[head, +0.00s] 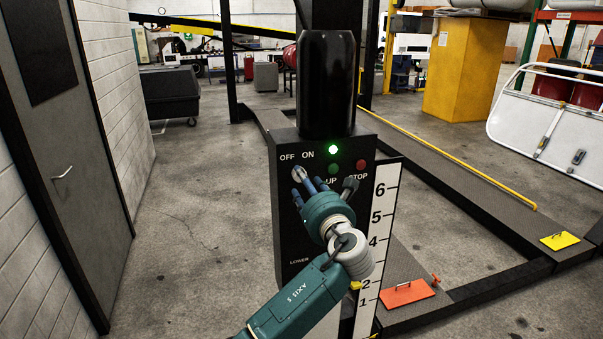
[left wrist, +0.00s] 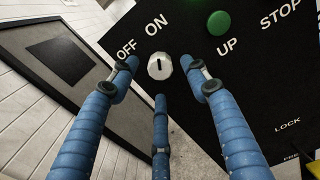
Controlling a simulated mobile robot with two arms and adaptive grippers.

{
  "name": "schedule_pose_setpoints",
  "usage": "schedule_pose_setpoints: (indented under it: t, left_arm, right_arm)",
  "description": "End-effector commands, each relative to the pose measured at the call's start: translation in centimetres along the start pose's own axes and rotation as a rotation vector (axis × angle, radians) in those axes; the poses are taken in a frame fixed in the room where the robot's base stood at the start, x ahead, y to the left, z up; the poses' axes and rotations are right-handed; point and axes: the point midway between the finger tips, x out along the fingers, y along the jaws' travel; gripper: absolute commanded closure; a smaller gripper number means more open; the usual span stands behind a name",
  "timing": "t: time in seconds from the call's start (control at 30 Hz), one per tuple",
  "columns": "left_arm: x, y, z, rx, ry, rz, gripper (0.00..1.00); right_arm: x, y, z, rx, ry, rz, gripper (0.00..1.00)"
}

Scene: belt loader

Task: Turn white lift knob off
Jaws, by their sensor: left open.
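The white lift knob (head: 298,173) is on the black control box (head: 288,225), below the OFF and ON labels. In the left wrist view, the knob (left wrist: 159,67) is round with a dark line pointing up toward ON. My left gripper (head: 306,187) is open in front of the box, just below and to the right of the knob in the head view. In the left wrist view its blue fingers (left wrist: 160,76) spread to the left, right and below the knob, without visibly gripping it. My right gripper is not seen.
A lit green lamp (head: 333,149), a green UP button (head: 333,170) and a red STOP button (head: 361,164) sit right of the knob. A numbered white scale (head: 377,240) flanks the box. Floor to the left is clear.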

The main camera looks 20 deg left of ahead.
Motion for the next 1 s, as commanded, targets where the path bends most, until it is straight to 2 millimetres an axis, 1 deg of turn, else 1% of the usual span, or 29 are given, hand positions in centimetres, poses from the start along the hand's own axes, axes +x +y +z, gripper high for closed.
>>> schedule_pose_setpoints:
  t: [0.03,0.1,0.23,0.4,0.6,0.63,0.67,0.7,0.77,0.83,0.87,0.9,0.97,1.0]
  left_arm:
    - [1.0,0.1,0.3,0.002,0.002,0.002,0.53]
    - [2.0,0.0,0.2,0.0,0.001,0.0,0.53]
    - [3.2,0.0,0.1,0.0,0.002,-0.001,0.53]
    - [3.9,0.0,-0.1,-0.002,0.002,-0.002,0.53]
    - [3.9,0.0,-0.1,-0.002,0.002,-0.002,0.53]
    - [3.9,0.0,-0.1,-0.002,0.002,-0.002,0.57]
    - [3.9,0.0,-0.1,-0.002,0.002,-0.002,0.63]
    - [3.9,0.0,-0.1,-0.002,0.002,-0.002,0.71]
    - [3.9,0.0,-0.1,-0.002,0.002,-0.002,0.83]
    - [3.8,0.0,-0.1,-0.002,0.002,-0.002,0.97]
    - [3.8,0.0,-0.1,-0.002,0.002,-0.002,0.98]
    - [3.8,0.0,-0.1,-0.002,0.002,-0.002,0.66]
    - [3.8,0.0,-0.1,-0.002,0.002,-0.002,0.54]
    - [3.8,0.0,-0.1,-0.002,0.002,-0.002,0.53]
  right_arm:
    - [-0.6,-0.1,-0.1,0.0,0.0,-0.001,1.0]
    - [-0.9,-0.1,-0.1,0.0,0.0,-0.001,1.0]
    - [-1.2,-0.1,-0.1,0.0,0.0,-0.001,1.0]
    - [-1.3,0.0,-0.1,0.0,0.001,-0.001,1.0]
    - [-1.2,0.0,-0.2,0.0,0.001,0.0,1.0]
    - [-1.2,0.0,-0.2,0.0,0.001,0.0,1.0]
    - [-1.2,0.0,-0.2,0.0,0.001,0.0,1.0]
    - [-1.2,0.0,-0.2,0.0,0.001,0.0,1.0]
    - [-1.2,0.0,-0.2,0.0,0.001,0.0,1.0]
    - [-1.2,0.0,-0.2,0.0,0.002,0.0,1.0]
    - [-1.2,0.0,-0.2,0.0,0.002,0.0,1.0]
    - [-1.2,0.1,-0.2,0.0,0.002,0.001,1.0]
    - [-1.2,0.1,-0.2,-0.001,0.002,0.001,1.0]
    - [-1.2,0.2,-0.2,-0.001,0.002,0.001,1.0]
